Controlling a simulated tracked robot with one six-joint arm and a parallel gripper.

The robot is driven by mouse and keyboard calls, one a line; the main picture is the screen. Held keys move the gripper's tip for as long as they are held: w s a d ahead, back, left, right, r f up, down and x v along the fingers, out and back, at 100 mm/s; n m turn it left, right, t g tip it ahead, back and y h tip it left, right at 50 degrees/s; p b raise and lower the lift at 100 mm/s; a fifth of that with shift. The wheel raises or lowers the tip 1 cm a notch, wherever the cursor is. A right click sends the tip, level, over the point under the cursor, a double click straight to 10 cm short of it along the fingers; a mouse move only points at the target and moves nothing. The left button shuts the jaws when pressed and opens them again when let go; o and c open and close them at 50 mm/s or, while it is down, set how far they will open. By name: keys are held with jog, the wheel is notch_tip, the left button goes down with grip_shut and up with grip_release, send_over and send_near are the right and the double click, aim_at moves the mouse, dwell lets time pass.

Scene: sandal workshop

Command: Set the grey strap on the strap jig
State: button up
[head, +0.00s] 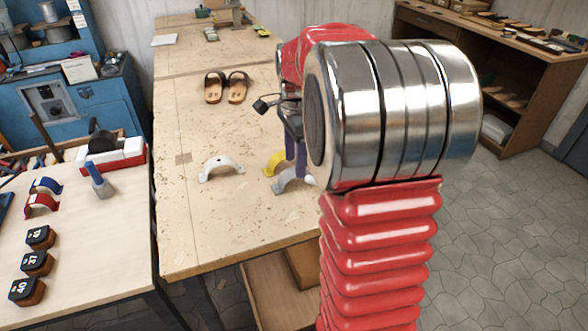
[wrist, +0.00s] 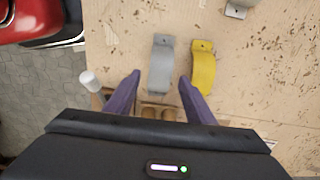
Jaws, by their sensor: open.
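The grey strap (head: 290,181) is a low arch on the wooden workbench, partly hidden by my gripper and arm in the head view. In the wrist view the grey strap (wrist: 161,65) lies between my fingertips in the picture. My gripper (wrist: 159,78) has purple fingers, apart and pointing at the strap. In the head view my gripper (head: 296,170) is just above or beside the strap; I cannot tell whether it touches. A yellow strap (head: 275,161) lies next to the grey one and also shows in the wrist view (wrist: 203,68). I cannot identify the strap jig with certainty.
A white arched strap (head: 221,165) stands left of the grey one. A pair of sandals (head: 226,87) lies farther back on the workbench (head: 195,215). A side table (head: 95,255) at left holds a red and white box (head: 125,158). The workbench's front is largely clear.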

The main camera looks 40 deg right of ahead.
aim_at(294, 172)
notch_tip(294, 172, up, 8)
jog(key=shift+f, duration=0.2)
dwell(0.6)
jog(key=s+a+r+n+t, duration=0.1)
jog(key=s+a+n, duration=0.35)
jog(key=a, duration=0.25)
jog(key=s+a+r+n+t, duration=0.1)
jog(key=s+a+n+t, duration=0.15)
jog(key=a+n, duration=0.3)
jog(key=s+a+f+n+t, duration=0.2)
jog(key=s+a+f+n, duration=0.3)
jog(key=s+a+n, duration=0.5)
jog(key=shift+a+f+n, duration=0.25)
jog(key=shift+f+n, duration=0.05)
jog(key=shift+n, duration=0.2)
jog(key=shift+o, duration=0.5)
